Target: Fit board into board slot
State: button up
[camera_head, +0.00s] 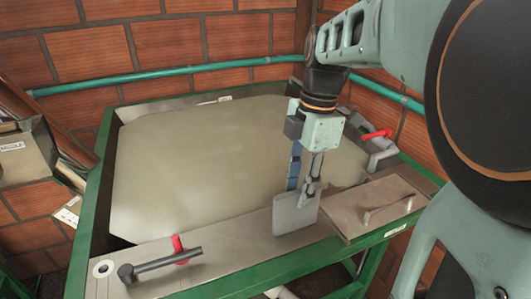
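The board is a small, flat grey plate (290,217), roughly upright, over the front metal ledge (235,243) of the green-framed tank. My gripper (306,188) points down from above. Its fingers are shut on the board's upper part, one finger passing in front of it and the other behind. The board's lower edge is close to the ledge; I cannot tell whether it touches. I cannot make out the board slot; the board may be covering it.
A dark bar handle (160,263) with a red lever (178,246) stands on the ledge at the left. A lid with a handle (388,207) lies to the right, with a red-handled valve (377,134) behind it. The wide beige tank surface (200,165) is clear.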

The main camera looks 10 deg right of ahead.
jog(key=shift+a+f, duration=0.1)
jog(key=shift+f, duration=0.7)
jog(key=shift+c, duration=0.4)
grip_shut()
